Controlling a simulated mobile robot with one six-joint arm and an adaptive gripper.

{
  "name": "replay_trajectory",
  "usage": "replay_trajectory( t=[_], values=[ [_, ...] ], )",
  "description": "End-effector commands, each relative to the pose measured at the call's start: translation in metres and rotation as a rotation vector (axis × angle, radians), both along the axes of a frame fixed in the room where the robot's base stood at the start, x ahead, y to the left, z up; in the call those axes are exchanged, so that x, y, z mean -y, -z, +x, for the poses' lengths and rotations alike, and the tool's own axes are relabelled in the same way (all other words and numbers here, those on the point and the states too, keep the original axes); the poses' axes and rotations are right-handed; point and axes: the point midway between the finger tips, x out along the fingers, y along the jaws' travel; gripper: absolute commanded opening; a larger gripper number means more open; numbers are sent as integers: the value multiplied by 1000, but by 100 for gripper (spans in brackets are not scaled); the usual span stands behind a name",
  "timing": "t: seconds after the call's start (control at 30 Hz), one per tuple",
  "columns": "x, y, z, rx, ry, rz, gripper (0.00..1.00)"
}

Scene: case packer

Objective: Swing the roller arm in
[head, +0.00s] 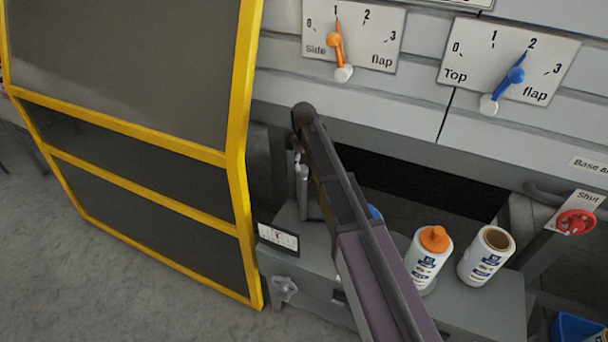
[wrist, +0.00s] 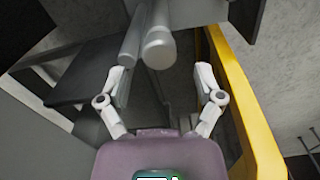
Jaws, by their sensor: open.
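My gripper (wrist: 161,80) is open in the wrist view, one pale finger on each side and nothing held. A grey rod with a rounded end (wrist: 160,48), which looks like part of the roller arm, points towards the gap between the fingers. It appears just beyond the fingertips, with no clear contact. A second grey bar runs beside it on the left. In the head view a grey upright post (head: 302,186) shows by the end of my arm. My own arm hides most of the gripper and the rest of the roller arm there.
A yellow-framed guard door (head: 240,150) stands open at left; its yellow edge (wrist: 240,110) is close on the right in the wrist view. Two bottles (head: 428,258) (head: 485,256) stand on the grey bed right of my arm. Dials and a red handwheel (head: 575,222) are on the machine.

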Motion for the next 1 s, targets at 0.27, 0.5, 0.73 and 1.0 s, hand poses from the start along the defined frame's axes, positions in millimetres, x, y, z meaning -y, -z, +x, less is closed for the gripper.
replay_trajectory(
  t=[0.27,0.5,0.73,1.0],
  values=[
    [0,25,0,0,0,0,85],
    [0,35,0,0,0,0,85],
    [0,37,0,0,0,0,85],
    [0,37,0,0,0,0,76]
  ],
)
